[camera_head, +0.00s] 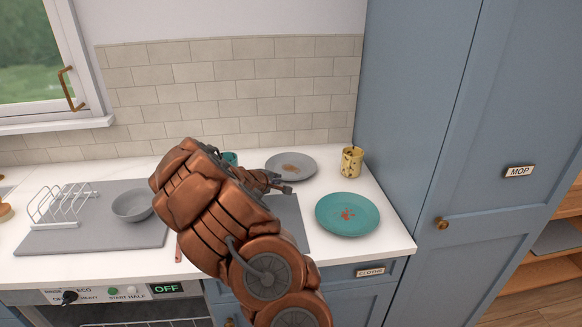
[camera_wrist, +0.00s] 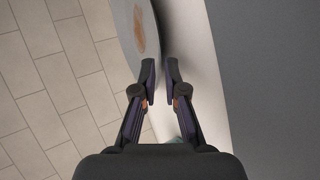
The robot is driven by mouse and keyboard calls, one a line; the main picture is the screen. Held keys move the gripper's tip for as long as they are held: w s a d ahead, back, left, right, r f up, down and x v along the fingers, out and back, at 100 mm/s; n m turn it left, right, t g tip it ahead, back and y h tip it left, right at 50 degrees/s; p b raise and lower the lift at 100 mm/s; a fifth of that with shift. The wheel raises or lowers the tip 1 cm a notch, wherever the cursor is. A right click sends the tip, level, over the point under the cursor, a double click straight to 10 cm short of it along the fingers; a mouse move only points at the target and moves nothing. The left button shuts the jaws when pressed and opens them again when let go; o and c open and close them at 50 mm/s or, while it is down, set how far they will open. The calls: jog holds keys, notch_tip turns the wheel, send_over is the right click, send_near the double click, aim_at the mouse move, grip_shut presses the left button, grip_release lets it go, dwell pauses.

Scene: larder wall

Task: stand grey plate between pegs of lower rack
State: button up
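The grey plate (camera_head: 291,163) with a brown stain lies at the back of the white counter, near the tiled wall. My gripper (camera_head: 283,184) is at the plate's near edge. In the wrist view my gripper (camera_wrist: 160,72) has its fingertips a narrow gap apart, with the plate's rim close to that gap; I cannot tell whether they touch it. A wire rack with upright pegs (camera_head: 62,204) stands on a grey mat (camera_head: 95,238) at the left. Wire rods (camera_head: 150,323) show at the bottom edge below the dishwasher panel.
A teal plate with a red mark (camera_head: 347,214) lies to the right. A speckled yellow cup (camera_head: 352,161) stands behind it. A grey bowl (camera_head: 132,205) sits on the mat. A teal item (camera_head: 230,158) is partly behind my arm. A tall blue cabinet (camera_head: 455,150) bounds the right.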

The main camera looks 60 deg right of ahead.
jog(key=shift+p+x, duration=0.35)
jog(key=shift+x, duration=0.85)
grip_shut()
